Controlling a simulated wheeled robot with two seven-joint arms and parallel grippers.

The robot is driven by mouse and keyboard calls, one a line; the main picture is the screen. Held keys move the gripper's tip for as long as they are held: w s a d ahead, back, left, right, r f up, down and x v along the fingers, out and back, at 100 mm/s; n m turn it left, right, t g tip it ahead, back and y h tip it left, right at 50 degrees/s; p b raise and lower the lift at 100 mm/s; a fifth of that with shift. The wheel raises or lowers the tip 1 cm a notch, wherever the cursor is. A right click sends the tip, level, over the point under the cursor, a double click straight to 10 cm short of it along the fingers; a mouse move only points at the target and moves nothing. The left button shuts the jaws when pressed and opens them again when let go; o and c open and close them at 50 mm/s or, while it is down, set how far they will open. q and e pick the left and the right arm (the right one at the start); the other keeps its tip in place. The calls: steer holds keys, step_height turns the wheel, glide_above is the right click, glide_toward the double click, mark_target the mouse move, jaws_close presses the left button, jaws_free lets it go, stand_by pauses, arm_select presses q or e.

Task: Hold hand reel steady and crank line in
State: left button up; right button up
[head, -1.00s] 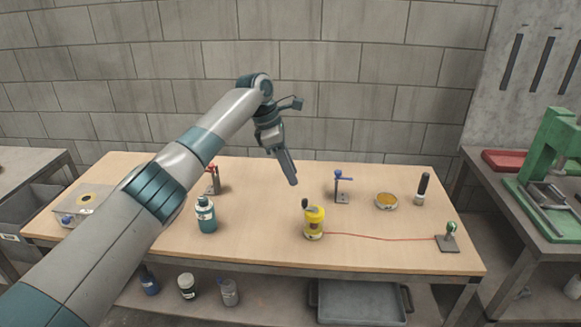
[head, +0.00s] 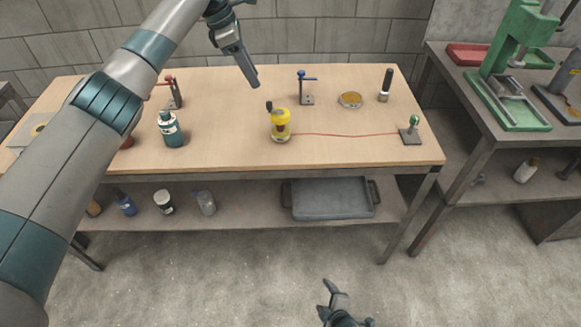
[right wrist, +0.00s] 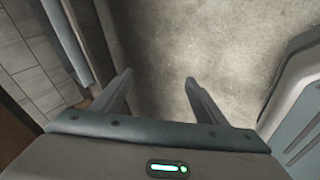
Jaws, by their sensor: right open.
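The yellow hand reel (head: 280,125) stands upright on the wooden table in the head view, with a dark crank knob at its upper left. A red line (head: 345,134) runs from it to the right, to a small stand with a green knob (head: 411,129). My left gripper (head: 252,80) hangs above and behind the reel, apart from it; its fingers show edge-on, so its opening is unclear. My right gripper (head: 334,289) is low at the bottom of the head view, over the floor in front of the table. In the right wrist view its fingers (right wrist: 158,90) are apart and empty.
A teal bottle (head: 172,130), a red-topped stand (head: 173,92), a blue-topped stand (head: 306,88), a round yellow-filled dish (head: 350,100) and a dark-handled tool (head: 385,86) stand around the reel. A grey tray (head: 330,198) lies on the lower shelf. A green press (head: 500,60) stands right.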

steer(key=w+a+r+n+t, duration=0.1)
steer(key=w+a+r+n, duration=0.15)
steer(key=w+r, duration=0.25)
steer(key=w+a+r+n+t, duration=0.1)
steer(key=w+r+n, duration=0.3)
steer(key=n+t, duration=0.7)
steer(key=n, duration=0.9)
glide_toward(280, 125)
steer(key=s+d+f, duration=0.1)
steer(key=s+f, duration=0.2)
steer(key=s, duration=0.1)
steer(key=shift+d+f+m+y, duration=0.1)
steer(key=shift+d+m+y, duration=0.1)
steer(key=shift+m+y, duration=0.1)
steer(key=w, duration=0.5)
steer(key=w+a, duration=0.1)
steer(key=w, duration=0.5)
steer(key=w+a, duration=0.1)
steer(key=w, duration=0.5)
steer(key=shift+w+a, duration=0.1)
steer(key=shift+a, duration=0.15)
